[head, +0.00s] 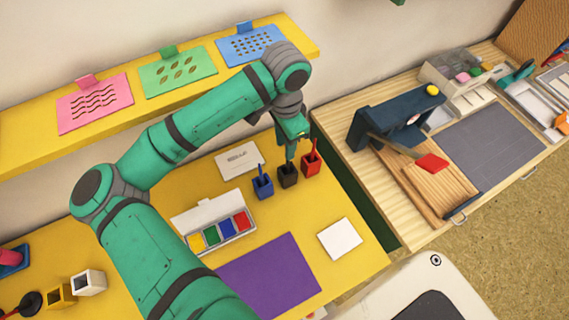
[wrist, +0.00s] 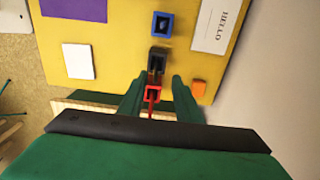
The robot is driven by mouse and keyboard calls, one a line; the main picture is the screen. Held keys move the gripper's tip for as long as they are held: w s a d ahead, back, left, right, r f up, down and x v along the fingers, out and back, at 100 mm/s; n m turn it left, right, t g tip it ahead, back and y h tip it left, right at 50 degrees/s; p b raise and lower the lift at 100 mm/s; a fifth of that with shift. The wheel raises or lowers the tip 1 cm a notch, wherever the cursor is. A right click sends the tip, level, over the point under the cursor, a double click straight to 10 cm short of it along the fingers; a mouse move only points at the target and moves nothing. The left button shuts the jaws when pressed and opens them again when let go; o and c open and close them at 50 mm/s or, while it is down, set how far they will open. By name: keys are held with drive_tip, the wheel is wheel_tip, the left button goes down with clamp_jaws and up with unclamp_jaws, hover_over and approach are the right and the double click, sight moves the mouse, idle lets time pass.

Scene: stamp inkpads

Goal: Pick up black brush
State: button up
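A small black holder (head: 288,177) stands between the blue and red holders on the yellow table. My gripper (head: 291,152) points down just above it in the head view. In the wrist view the black holder (wrist: 159,56) lies just beyond my gripper (wrist: 156,82), whose two green fingers are spread apart. A dark shape at its near edge may be the black brush; I cannot make the brush out clearly. The red holder (wrist: 153,94) with its red brush shows between the fingers in this view. No contact is visible.
The blue holder with its brush (head: 262,186) and the red holder with its brush (head: 311,163) stand close on either side. A HELLO card (head: 237,161) lies behind. A paint tray (head: 215,225), purple sheet (head: 268,277) and white card (head: 340,239) lie nearby.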

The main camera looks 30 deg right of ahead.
sight(288, 167)
drive_tip(key=shift+s+d+f, duration=0.1)
drive_tip(key=shift+s+f, duration=0.15)
drive_tip(key=shift+f, duration=0.35)
drive_tip(key=shift+s+d+f, duration=0.1)
drive_tip(key=shift+s+f, duration=0.1)
drive_tip(key=shift+f, duration=2.95)
clamp_jaws()
